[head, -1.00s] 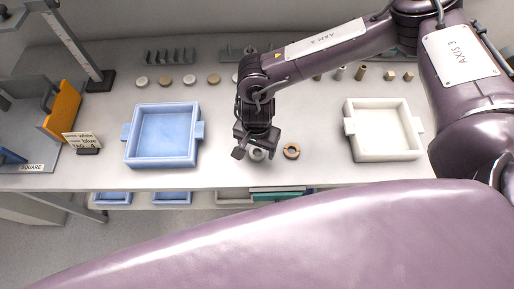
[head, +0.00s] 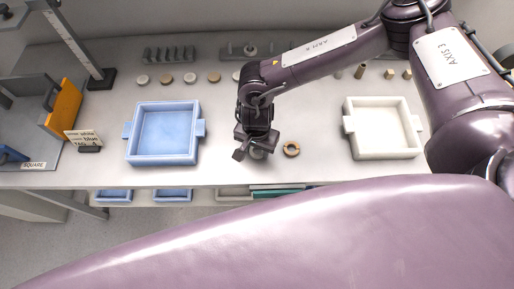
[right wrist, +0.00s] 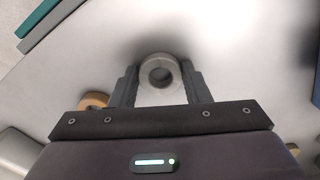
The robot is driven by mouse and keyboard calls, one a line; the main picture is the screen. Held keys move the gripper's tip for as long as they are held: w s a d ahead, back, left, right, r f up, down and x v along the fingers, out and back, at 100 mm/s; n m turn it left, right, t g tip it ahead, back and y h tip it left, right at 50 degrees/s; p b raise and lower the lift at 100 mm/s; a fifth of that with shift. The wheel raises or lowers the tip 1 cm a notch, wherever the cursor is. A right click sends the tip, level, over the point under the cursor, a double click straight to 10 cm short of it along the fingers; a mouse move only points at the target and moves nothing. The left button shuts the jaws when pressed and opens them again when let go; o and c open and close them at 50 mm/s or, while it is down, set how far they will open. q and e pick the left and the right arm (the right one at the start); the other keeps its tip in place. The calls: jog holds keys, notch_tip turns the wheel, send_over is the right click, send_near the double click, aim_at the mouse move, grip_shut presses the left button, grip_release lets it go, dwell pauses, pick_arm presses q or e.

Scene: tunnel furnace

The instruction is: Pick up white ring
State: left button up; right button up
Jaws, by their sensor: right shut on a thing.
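The white ring (right wrist: 160,73) sits between the two fingers of my right gripper (right wrist: 159,88) in the right wrist view. In the head view the ring (head: 258,154) shows only in part under my right gripper (head: 256,150), which is low over the table front. The right gripper is shut on the ring. Whether the ring touches the table is hard to tell. My left gripper is not in view.
A tan ring (head: 292,149) lies just right of my right gripper. A blue tray (head: 198,148) stands to the left and a white tray (head: 417,143) to the right. Several small discs line the back. An orange-faced fixture (head: 63,108) stands at far left.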

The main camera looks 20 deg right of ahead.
jog(key=shift+r, duration=0.1)
notch_tip(320, 180, up, 20)
jog(key=b, duration=0.4)
jog(key=shift+b, duration=0.35)
jog(key=shift+d, duration=0.1)
